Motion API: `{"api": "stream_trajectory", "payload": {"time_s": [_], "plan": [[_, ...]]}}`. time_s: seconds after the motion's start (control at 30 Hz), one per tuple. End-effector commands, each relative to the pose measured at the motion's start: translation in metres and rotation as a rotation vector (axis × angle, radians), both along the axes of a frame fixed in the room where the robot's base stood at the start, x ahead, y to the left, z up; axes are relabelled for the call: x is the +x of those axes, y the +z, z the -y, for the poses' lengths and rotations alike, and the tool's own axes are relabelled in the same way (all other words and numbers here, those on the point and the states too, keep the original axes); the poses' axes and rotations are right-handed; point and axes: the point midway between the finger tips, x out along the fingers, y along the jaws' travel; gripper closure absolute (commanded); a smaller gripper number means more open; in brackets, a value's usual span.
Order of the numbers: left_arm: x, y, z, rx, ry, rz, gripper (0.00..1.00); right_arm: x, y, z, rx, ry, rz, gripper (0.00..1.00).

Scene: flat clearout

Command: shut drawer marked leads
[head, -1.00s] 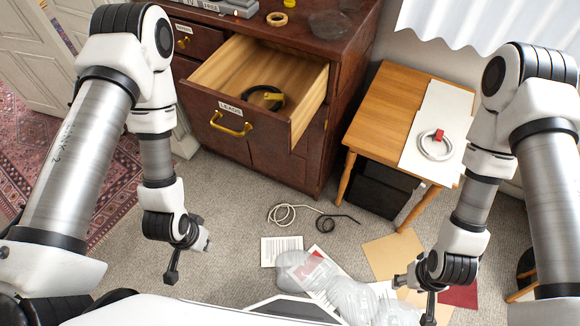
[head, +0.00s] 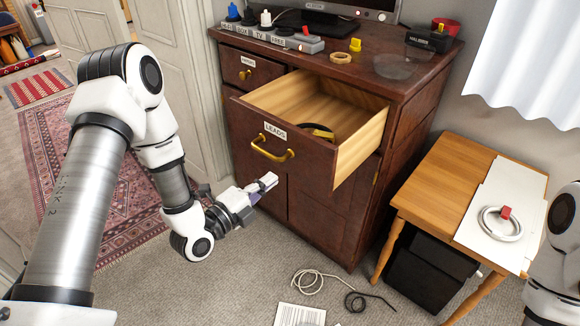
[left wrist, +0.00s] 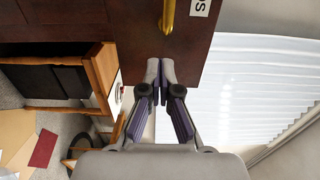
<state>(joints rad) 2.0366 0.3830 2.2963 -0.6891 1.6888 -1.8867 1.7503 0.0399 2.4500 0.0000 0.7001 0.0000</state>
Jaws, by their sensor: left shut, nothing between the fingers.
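The drawer marked LEADS (head: 315,150) is pulled well out of the dark brown cabinet, with its label on the front and a brass handle (head: 272,150) below it. A dark coiled lead with a yellow part (head: 318,132) lies inside. My left gripper (head: 268,182) is shut and empty, just in front of and below the handle, apart from it in the head view. In the left wrist view the closed fingertips (left wrist: 160,64) point at the drawer front, with the brass handle (left wrist: 168,16) just beyond them. My right gripper is out of view; only part of my right arm shows.
A power strip (head: 270,38), tape roll and clear bowl stand on the cabinet top (head: 370,85). A wooden side table (head: 450,170) with a white ring cable stands at right, black boxes under it. Cables (head: 320,285) lie on the carpet. Floor before the cabinet is mostly clear.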

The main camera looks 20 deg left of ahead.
Motion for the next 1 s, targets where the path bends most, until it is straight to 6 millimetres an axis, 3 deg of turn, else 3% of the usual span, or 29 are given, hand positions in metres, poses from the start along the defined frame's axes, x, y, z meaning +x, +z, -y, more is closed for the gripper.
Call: {"api": "stream_trajectory", "payload": {"time_s": [0.2,0.4,1.0], "plan": [[0.045,0.001,0.017,0.001,-0.002,0.003,1.00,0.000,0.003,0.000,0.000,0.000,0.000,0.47],[0.070,0.000,0.026,-0.001,0.000,-0.001,1.00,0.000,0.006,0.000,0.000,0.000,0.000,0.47],[0.081,-0.001,0.030,-0.002,0.000,-0.002,1.00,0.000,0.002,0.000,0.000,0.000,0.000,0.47]]}}
